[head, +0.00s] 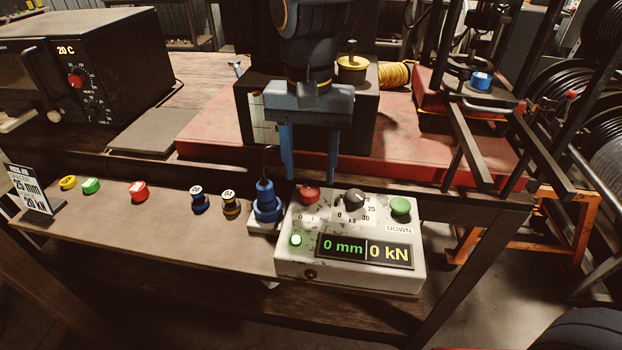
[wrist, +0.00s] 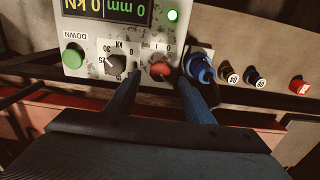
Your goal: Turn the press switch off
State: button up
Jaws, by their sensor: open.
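The press control box (head: 350,281) is a worn white case on the bench. Its red switch knob (head: 310,195), marked 0 and I, sits at the back left of the top face. It also shows in the wrist view (wrist: 160,70). The round lamp (head: 295,240) glows green, and the display (head: 365,250) reads 0 mm and 0 kN. My gripper (head: 311,181) is open and empty, pointing down at the red knob. In the wrist view, the fingertips (wrist: 160,78) stand on either side of the knob; I cannot tell whether they touch it.
A black dial (head: 354,200) and green DOWN button (head: 400,206) are right of the knob. A blue plug (head: 266,203) stands close on the left. The red press table (head: 210,140) is behind.

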aim_at(310, 189)
jog(key=shift+f, duration=2.15)
jog(key=shift+c, duration=0.3)
jog(key=c, duration=1)
